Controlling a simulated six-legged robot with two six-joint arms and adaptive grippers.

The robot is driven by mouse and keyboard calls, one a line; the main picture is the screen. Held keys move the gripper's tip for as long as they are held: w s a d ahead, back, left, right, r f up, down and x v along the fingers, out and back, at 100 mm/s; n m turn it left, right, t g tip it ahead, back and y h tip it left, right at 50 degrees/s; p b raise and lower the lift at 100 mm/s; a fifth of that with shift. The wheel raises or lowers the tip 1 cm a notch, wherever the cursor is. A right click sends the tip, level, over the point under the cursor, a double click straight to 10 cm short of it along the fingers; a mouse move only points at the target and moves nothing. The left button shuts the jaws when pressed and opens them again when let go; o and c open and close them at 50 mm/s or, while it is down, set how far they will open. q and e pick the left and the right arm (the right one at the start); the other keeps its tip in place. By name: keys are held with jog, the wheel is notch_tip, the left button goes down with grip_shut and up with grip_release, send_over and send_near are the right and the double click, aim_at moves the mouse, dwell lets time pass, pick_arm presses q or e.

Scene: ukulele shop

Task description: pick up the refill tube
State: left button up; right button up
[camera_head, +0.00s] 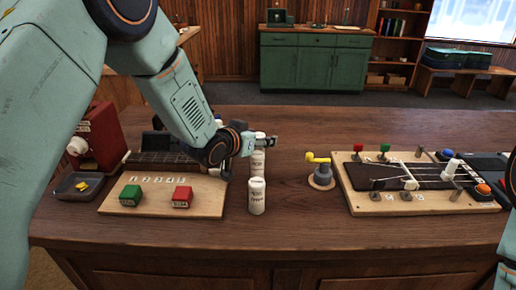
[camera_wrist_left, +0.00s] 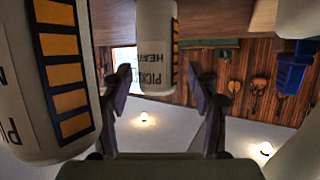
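Two white tubes with dark lettering stand upright on the wooden table: a near one (camera_head: 257,196) and one behind it (camera_head: 258,164), partly hidden by my left gripper (camera_head: 266,142). I cannot tell which is the refill tube. The left wrist view appears upside down. It shows a tube marked "PICK" and "HEAV" (camera_wrist_left: 157,45) between and beyond the two spread fingers of my left gripper (camera_wrist_left: 163,88). Another tube with orange squares (camera_wrist_left: 45,80) fills the left side, outside the fingers. The left gripper is open and empty. Only part of my right arm shows at the right edge.
A board with green (camera_head: 131,195) and red (camera_head: 182,197) blocks lies left of the tubes. A yellow-handled crank (camera_head: 320,170) and a stringed board (camera_head: 400,205) stand to the right. The table's front edge is clear between them.

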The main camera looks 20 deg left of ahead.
pick_arm(q)
jog(key=shift+d, duration=0.25)
jog(key=c, duration=0.5)
jog(key=shift+a, duration=0.2)
jog(key=c, duration=0.6)
jog(key=shift+c, duration=0.4)
jog(key=shift+d, duration=0.15)
jog(key=shift+r, duration=0.15)
